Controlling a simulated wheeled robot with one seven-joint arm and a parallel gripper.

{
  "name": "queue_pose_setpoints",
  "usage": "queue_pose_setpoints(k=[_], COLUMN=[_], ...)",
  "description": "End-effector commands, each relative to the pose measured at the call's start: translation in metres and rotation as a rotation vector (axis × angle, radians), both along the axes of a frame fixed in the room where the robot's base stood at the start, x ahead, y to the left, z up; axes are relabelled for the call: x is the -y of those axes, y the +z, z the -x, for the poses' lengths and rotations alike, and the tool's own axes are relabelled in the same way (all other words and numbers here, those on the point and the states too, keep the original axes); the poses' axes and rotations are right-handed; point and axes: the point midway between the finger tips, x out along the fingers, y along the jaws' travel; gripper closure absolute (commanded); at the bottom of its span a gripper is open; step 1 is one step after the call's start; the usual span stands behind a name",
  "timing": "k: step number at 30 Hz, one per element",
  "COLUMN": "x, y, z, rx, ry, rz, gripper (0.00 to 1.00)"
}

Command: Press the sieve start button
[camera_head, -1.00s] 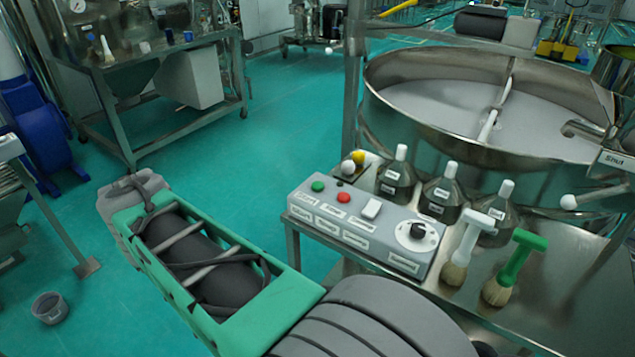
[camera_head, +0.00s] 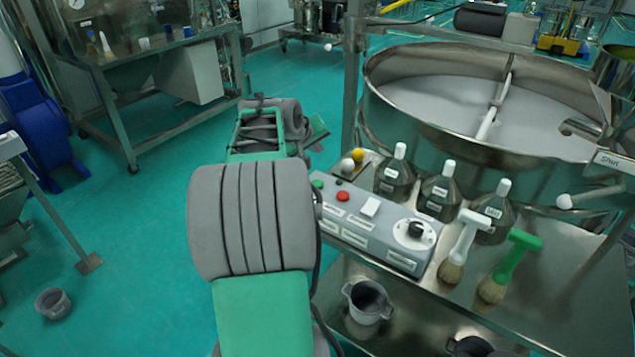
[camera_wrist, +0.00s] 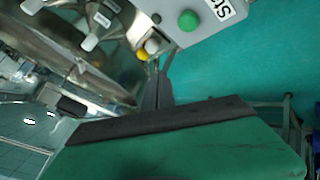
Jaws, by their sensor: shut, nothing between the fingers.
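The grey control box (camera_head: 375,232) sits on the steel table, and its green button (camera_head: 317,184) shows at the far left end. In the wrist view, the green button (camera_wrist: 188,22) is near the top on the corner of the box, beside a partly cut-off label starting "St". A red button (camera_head: 343,196) sits to the right of the green one in the head view. My gripper (camera_wrist: 163,72) is shut and empty, with thin dark fingers below the green button in the picture and apart from it.
White and yellow knobs (camera_head: 357,156) stand behind the box. The large round sieve (camera_head: 375,105) is behind. A grey pot (camera_head: 367,302) is on the lower shelf.

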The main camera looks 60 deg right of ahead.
Motion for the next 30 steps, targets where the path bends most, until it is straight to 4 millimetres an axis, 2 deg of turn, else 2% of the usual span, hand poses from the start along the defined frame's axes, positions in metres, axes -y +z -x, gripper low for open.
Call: queue_pose_setpoints(k=[8,24,30], x=[-0.001,-0.001,-0.001], y=[-0.008,-0.082,-0.089], z=[-0.001,-0.001,-0.001], rx=[0.0,0.001,0.001], ry=[0.002,0.001,0.002], rz=[-0.001,-0.001,-0.001], gripper=[1.0,1.0,1.0])
